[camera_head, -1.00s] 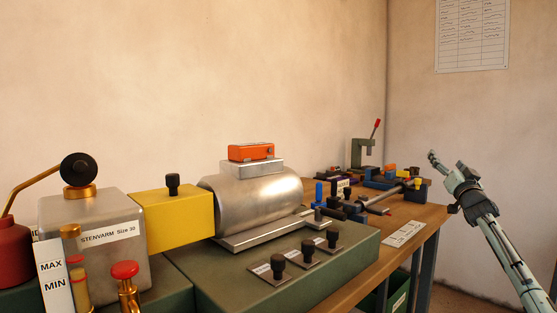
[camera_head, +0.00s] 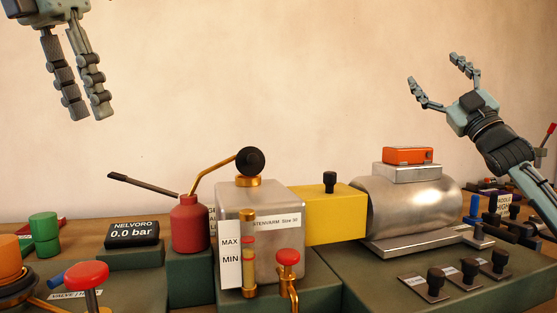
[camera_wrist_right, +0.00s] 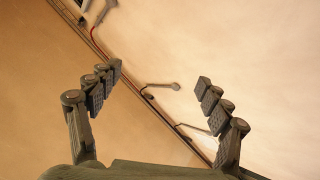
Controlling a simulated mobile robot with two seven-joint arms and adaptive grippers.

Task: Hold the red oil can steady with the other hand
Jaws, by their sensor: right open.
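The red oil can (camera_head: 190,226) stands upright on a green block, left of the grey metal reservoir (camera_head: 262,200). Its dark lever (camera_head: 142,183) sticks out to the left. Its brass spout (camera_head: 212,175) rises right toward the black cap (camera_head: 250,161) on the reservoir; I cannot tell whether they touch. My left gripper (camera_head: 89,118) hangs fingers down above and left of the can, apart from it; its opening is unclear at this angle. My right gripper (camera_head: 432,68) is open and empty, raised above the silver cylinder. The right wrist view shows its spread fingers (camera_wrist_right: 159,75) with nothing between.
A yellow block (camera_head: 335,217) and a silver cylinder (camera_head: 410,208) with an orange box (camera_head: 408,155) stand right of the reservoir. A black gauge (camera_head: 132,234) stands left of the can. A red knob (camera_head: 87,275) is in front. The air above the bench is clear.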

